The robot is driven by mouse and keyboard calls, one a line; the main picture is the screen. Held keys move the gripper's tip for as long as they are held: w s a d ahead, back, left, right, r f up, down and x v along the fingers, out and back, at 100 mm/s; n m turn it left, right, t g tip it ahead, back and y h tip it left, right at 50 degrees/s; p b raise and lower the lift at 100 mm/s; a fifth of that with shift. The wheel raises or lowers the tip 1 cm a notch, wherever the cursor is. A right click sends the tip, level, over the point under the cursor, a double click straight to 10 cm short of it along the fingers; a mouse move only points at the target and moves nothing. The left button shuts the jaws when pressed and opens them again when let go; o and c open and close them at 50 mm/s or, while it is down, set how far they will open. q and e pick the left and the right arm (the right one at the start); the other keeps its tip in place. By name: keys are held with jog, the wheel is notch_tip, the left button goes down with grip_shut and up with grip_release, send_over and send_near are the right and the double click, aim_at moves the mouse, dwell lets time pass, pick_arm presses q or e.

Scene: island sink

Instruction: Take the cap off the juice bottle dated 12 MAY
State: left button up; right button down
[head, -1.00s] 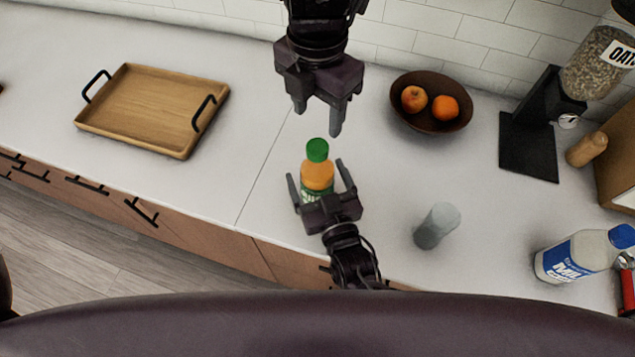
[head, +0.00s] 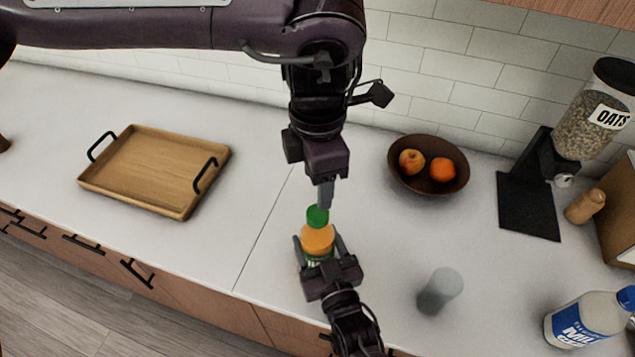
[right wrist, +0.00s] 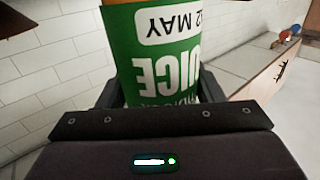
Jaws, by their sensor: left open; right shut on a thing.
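In the right wrist view the bottle's label (right wrist: 165,65) appears upside down and reads "2 MAY", with the first digit unclear, and "JUICE". My right gripper (head: 318,246) is shut around the bottle's body from the near side. My left gripper (head: 325,201) points down from above, open, with its fingertips right at or just above the cap. The fingers overlap in the head view, so I cannot tell whether they touch the cap.
A wooden tray (head: 150,170) lies at left. A brown bowl (head: 405,180) with fruit is behind right. A clear glass (head: 440,291) stands to the right of the bottle. A milk bottle (head: 588,320), a pepper mill (head: 585,206) and an oats dispenser (head: 590,120) are at far right.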

aim_at(317, 213)
pick_arm(q)
jog(key=m, duration=0.8)
jog(key=shift+m, duration=0.3)
jog(key=m, duration=0.3)
jog(key=shift+m, duration=0.4)
jog(key=m, duration=0.3)
jog(key=shift+m, duration=0.3)
jog(key=shift+f, duration=4)
